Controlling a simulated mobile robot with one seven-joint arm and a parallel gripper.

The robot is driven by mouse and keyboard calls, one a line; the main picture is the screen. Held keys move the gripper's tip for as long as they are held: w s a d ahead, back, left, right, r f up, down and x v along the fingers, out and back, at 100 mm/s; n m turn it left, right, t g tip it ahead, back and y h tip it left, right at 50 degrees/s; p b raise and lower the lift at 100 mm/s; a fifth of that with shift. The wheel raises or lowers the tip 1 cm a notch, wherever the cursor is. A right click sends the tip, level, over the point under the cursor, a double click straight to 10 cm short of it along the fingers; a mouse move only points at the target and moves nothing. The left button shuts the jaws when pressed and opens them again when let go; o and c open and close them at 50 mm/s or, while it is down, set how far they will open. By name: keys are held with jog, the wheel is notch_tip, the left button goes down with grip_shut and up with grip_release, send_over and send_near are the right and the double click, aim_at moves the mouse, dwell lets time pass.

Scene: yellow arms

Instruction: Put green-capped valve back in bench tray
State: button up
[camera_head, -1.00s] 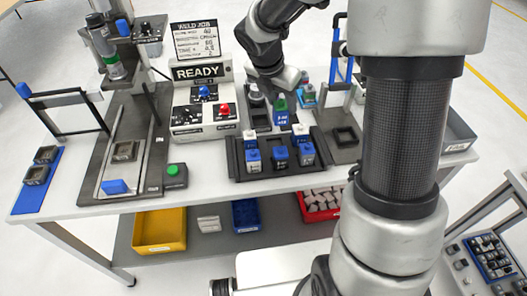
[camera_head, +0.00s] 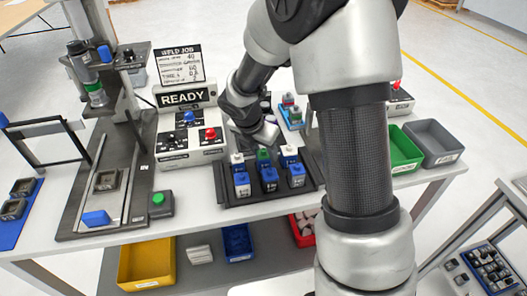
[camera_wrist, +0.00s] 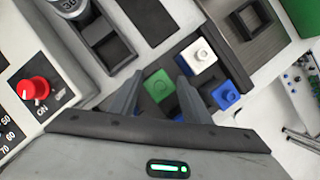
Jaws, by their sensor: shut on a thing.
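The green-capped valve (camera_head: 263,155) has a blue body and is at the middle of the back row of the dark bench tray (camera_head: 233,200), between two white-capped valves. Whether its base touches the tray floor is hidden. My gripper (camera_head: 264,144) is over it from behind, its fingers mostly hidden in the head view. In the wrist view the green cap (camera_wrist: 158,86) sits between the two fingers of my gripper (camera_wrist: 158,95), which is shut on the valve.
White-capped valves (camera_head: 289,152) flank it closely, and blue-capped valves (camera_head: 269,176) stand in the front row. The READY control box (camera_head: 187,130) is to the left. A green bin (camera_head: 402,150) and a grey bin (camera_head: 434,142) are on the right.

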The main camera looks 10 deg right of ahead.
jog(key=shift+f, duration=0.15)
jog(key=o, duration=1.1)
jog(key=shift+c, duration=0.2)
